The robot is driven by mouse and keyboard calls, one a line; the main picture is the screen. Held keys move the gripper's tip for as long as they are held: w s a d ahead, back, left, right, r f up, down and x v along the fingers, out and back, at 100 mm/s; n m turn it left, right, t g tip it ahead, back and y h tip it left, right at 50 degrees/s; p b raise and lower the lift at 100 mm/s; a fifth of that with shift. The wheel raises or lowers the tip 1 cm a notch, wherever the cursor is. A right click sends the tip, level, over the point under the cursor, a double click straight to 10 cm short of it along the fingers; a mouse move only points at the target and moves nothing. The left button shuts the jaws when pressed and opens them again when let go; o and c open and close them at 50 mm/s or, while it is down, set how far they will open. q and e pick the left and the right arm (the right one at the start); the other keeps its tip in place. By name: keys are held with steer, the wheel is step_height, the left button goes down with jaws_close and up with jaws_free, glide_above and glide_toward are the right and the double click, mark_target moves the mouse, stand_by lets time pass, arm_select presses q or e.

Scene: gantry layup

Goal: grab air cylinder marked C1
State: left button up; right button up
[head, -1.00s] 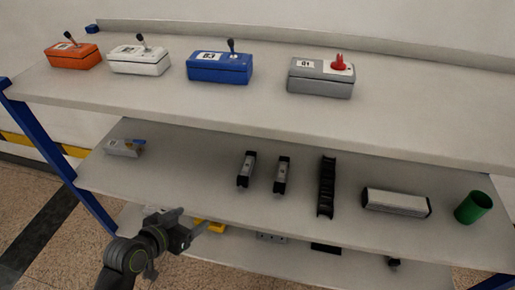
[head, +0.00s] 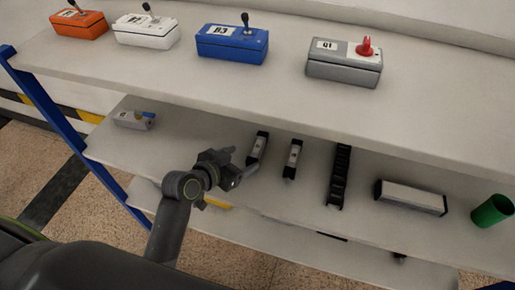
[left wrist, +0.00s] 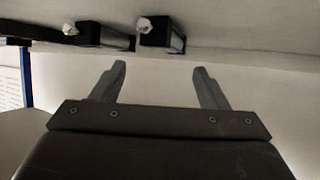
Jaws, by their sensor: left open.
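Two small air cylinders, silver with black end caps, lie side by side on the middle shelf (head: 225,125): a left one (head: 257,148) and a right one (head: 292,159). Their markings are too small to read, so I cannot tell which is C1. My left gripper (head: 241,165) is open and empty at the shelf's front edge, just left of and in front of the left cylinder. In the left wrist view, the open fingers (left wrist: 160,84) point toward the two cylinders, whose ends (left wrist: 88,34) (left wrist: 161,32) show at the top, apart from the fingers. My right gripper is out of view.
On the same shelf are a grey box (head: 134,120), a black ribbed strip (head: 339,176), a larger silver block (head: 410,197) and a green cup (head: 492,211). The top shelf (head: 270,95) overhangs, bearing several control boxes. A blue post (head: 60,135) stands left.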

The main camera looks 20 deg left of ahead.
mark_target(256, 150)
arm_select(q)
steer(key=shift+a+p+x, duration=0.1)
steer(key=shift+p+x, duration=0.15)
steer(key=shift+x, duration=1.4)
steer(key=shift+a+p+x, duration=0.15)
steer(key=shift+p+x, duration=0.05)
steer(key=shift+x, duration=1.4)
steer(key=shift+w, duration=0.1)
jaws_close()
